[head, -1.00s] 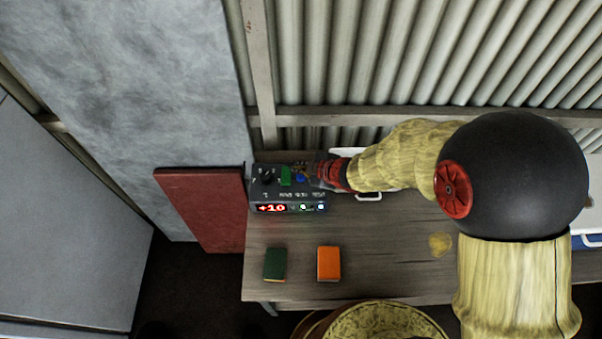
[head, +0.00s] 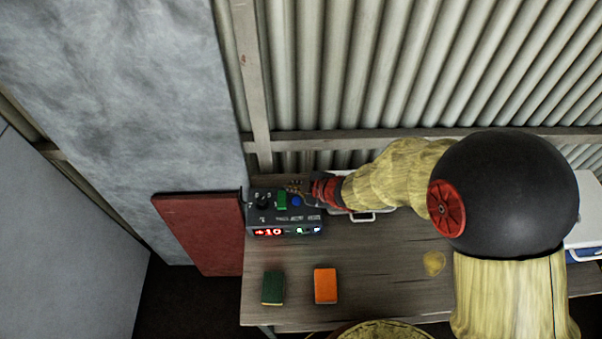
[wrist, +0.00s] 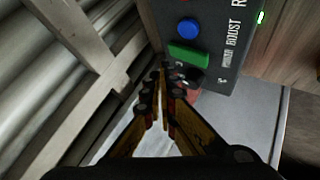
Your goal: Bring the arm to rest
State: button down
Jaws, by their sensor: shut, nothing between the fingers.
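My gripper (head: 298,188) is shut and empty. In the head view it is at the back edge of a dark control box (head: 284,220), close to its blue button (head: 297,201). In the wrist view my gripper (wrist: 163,78) has its fingertips together, in front of the box's green switch (wrist: 189,54) and black knob (wrist: 191,76). The blue button (wrist: 189,28) shows clear of the fingers there. I cannot tell whether the fingertips touch the box. The box has a lit red display (head: 268,232) and small green lights.
The wooden table (head: 385,275) bears a dark green block (head: 273,288), an orange block (head: 326,286) and a yellowish lump (head: 434,263). A corrugated wall (head: 350,70) stands close behind. A red panel (head: 200,232) is left of the table. A white case (head: 584,232) is at the right.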

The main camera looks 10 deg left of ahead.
jog(key=d+f+m+h, duration=0.1)
jog(key=d, duration=0.2)
jog(key=d+f+m+h, duration=0.1)
jog(key=d, duration=0.1)
jog(key=d+f+m+h, duration=0.1)
jog(key=d+h, duration=0.1)
jog(key=d, duration=0.1)
jog(key=shift+s+d+f+m, duration=0.3)
jog(key=shift+f, duration=0.1)
jog(key=s+d+r+m+g+h, duration=0.1)
jog(key=s+d+r+m+h, duration=0.1)
jog(key=s+d+r+m, duration=0.45)
jog(key=s+d+r+m+g+h, duration=0.1)
jog(key=s+d+r+m+h, duration=0.3)
jog(key=d, duration=0.6)
jog(key=s+d+r+m+t+y+b, duration=0.1)
jog(key=s+d+r+m, duration=0.2)
jog(key=r, duration=0.5)
jog(key=s+d+r+m+t+y+b, duration=0.1)
jog(key=s+d+r+m, duration=0.2)
jog(key=s+r, duration=0.3)
notch_tip(320, 180, up, 4)
jog(key=shift+s+d+f, duration=0.15)
jog(key=shift+f, duration=0.05)
